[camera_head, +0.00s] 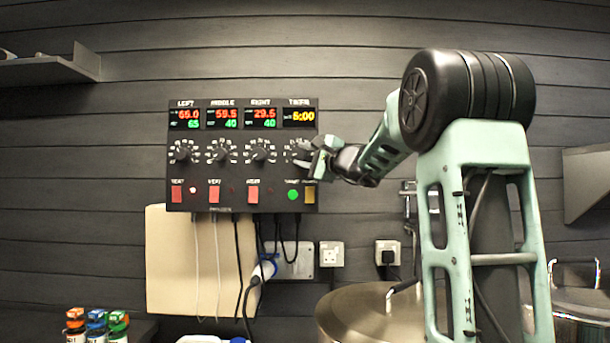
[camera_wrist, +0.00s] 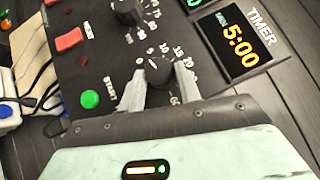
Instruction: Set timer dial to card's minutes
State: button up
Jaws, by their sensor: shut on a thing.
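The control panel (camera_head: 243,190) hangs on the wall, with columns labelled left, middle, right and timer. The timer display (camera_head: 299,116) reads 5:00 in yellow, and it also shows in the wrist view (camera_wrist: 240,47). The timer dial (camera_wrist: 158,70) is a black knob with white numbers around it. My gripper (camera_head: 306,152) is at this dial, and in the wrist view its fingers (camera_wrist: 152,88) are shut on the knob from both sides. The fingers hide part of the dial's scale. I see no readable card with minutes in either view.
Below the timer dial are a lit green start button (camera_head: 293,195) and a yellow switch (camera_head: 310,195). Red heat switches (camera_head: 176,193) and other dials (camera_head: 262,152) sit to the left. Cables hang below over a beige board (camera_head: 168,270). A large metal pot lid (camera_head: 365,310) is lower right.

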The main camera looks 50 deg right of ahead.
jog(key=shift+f+m+t+h+b, duration=0.45)
jog(key=shift+m+t+b, duration=0.4)
jog(key=shift+b, duration=2.5)
jog(key=shift+r+m+b, duration=0.2)
jog(key=shift+m+b, duration=0.35)
jog(key=shift+b, duration=0.45)
jog(key=o, duration=1)
jog(key=shift+c, duration=0.2)
jog(key=b+v, duration=0.5)
jog(key=v, duration=1.2)
jog(key=shift+f, duration=0.2)
jog(key=shift+a, duration=0.1)
